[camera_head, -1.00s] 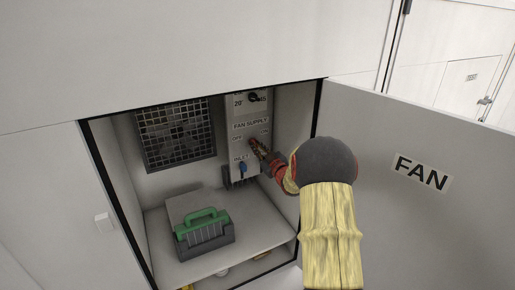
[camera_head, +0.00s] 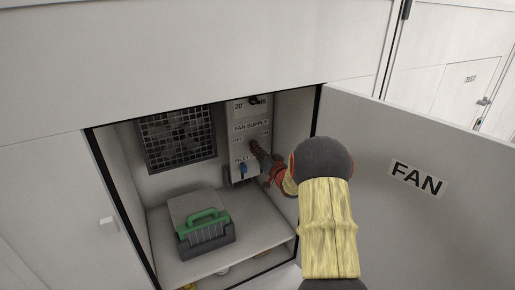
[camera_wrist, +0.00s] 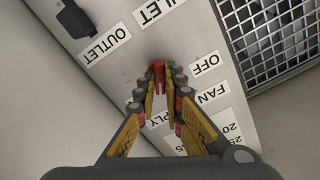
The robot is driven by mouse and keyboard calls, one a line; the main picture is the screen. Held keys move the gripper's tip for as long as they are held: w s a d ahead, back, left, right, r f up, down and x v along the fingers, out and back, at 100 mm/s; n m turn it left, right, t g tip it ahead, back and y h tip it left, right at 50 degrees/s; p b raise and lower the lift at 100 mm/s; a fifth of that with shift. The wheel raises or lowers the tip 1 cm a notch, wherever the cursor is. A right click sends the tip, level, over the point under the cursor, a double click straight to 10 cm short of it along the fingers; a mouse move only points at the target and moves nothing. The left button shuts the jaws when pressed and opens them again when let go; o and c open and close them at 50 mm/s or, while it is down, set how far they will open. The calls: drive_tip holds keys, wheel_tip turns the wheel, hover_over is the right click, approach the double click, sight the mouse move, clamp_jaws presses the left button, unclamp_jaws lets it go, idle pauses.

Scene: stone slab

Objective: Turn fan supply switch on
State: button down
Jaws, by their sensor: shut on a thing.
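The fan supply panel (camera_head: 239,112) is a grey box on the back wall of the open cabinet, with a "FAN SUPPLY" label and an "OFF" label at its left. My gripper (camera_head: 256,150) reaches the panel just below that label. In the wrist view my gripper (camera_wrist: 160,82) has its yellow and grey fingers drawn together on a small red switch (camera_wrist: 158,68). The "OFF" label (camera_wrist: 205,63) shows to the right of the switch there, as this view is turned over.
The open door marked FAN (camera_head: 418,180) stands right of my arm. A fan grille (camera_head: 178,138) is on the back wall. A grey box with a green handle (camera_head: 207,217) sits on the cabinet floor. A blue connector (camera_head: 242,168) is below the switch.

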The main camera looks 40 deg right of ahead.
drive_tip(key=shift+m+p, duration=0.35)
drive_tip(key=shift+m, duration=0.65)
drive_tip(key=c, duration=1.9)
unclamp_jaws()
drive_tip(key=shift+s, duration=0.1)
drive_tip(key=v, duration=1.1)
drive_tip(key=shift+s, duration=0.4)
drive_tip(key=shift+f, duration=0.1)
